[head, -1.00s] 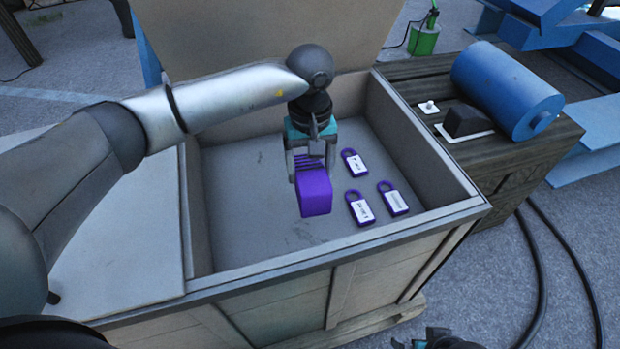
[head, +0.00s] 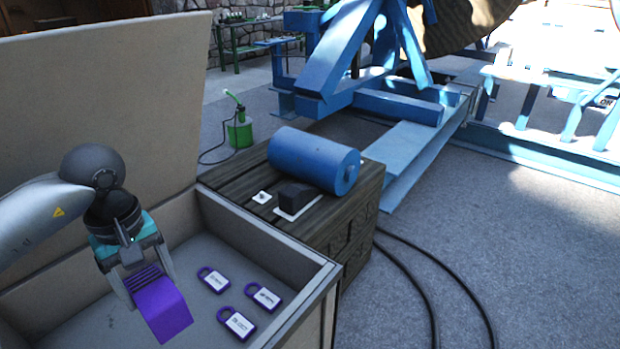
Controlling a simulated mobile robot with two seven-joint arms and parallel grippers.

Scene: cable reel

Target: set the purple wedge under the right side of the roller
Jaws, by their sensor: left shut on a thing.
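My left gripper (head: 142,276) is shut on the purple wedge (head: 163,315) and holds it over the inside of the open crate (head: 285,232), at the lower left of the head view. The wedge hangs below the fingers, tilted. The blue roller (head: 305,157) lies on its side on a dark wooden crate (head: 345,212) to the right of the open one. A dark block (head: 297,195) on a white plate sits in front of the roller. My right gripper is not in view.
Several purple padlocks, one of them nearest the front (head: 237,323), lie on the open crate's floor. A small white piece (head: 262,197) lies by the dark block. Blue steel framework (head: 395,105) stands behind the roller. Black cables (head: 425,285) run along the floor at right.

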